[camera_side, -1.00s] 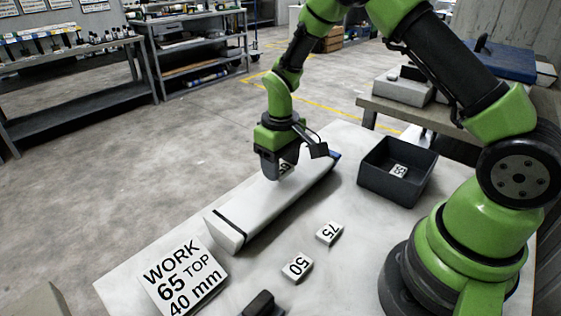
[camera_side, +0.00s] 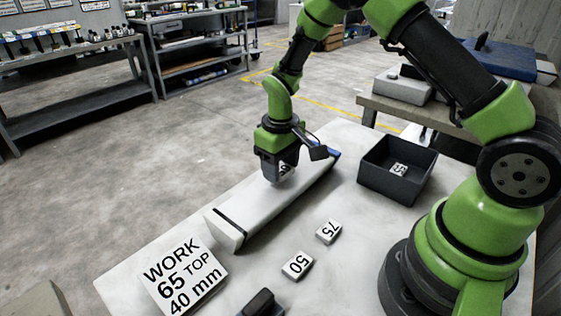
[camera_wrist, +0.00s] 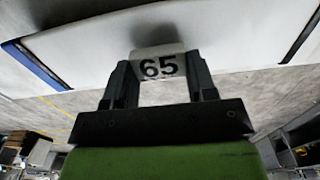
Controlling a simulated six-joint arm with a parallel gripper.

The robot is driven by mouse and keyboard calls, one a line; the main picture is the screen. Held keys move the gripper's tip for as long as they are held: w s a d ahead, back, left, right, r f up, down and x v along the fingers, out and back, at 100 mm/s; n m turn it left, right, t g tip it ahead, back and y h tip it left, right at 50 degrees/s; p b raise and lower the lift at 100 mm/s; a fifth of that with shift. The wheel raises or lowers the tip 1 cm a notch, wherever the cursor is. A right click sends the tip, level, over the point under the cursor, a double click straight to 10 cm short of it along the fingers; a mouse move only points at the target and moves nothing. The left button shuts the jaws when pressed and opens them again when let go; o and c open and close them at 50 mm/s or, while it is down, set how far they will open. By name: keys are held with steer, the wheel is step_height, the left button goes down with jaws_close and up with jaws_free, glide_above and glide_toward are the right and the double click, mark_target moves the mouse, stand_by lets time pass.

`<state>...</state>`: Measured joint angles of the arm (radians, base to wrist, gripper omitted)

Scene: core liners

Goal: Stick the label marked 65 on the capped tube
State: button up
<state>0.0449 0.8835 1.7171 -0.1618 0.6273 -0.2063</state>
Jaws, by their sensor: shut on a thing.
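The label marked 65 (camera_wrist: 158,66) is held between the two fingers of my gripper (camera_wrist: 160,75), its number upright in the wrist view. My gripper (camera_side: 277,170) is low over the middle of the white tube (camera_side: 247,212) in the side view. The tube lies along the table, with a black band near its front-left end and a blue end (camera_side: 335,154) at the far right. In the wrist view the tube (camera_wrist: 90,45) lies just behind the label. I cannot tell whether the label touches it; the fingers partly hide the label in the side view.
Labels marked 75 (camera_side: 329,231) and 50 (camera_side: 297,265) lie on the table. A dark bin (camera_side: 372,182) at the right holds another label (camera_side: 399,170). A card (camera_side: 181,278) reads "WORK 65 TOP 40 mm". A small black object (camera_side: 262,303) sits at the front edge.

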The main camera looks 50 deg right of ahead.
steer(key=shift+f, duration=0.7)
steer(key=o, duration=1.3)
steer(key=shift+c, duration=0.2)
steer(key=shift+r, duration=3.5)
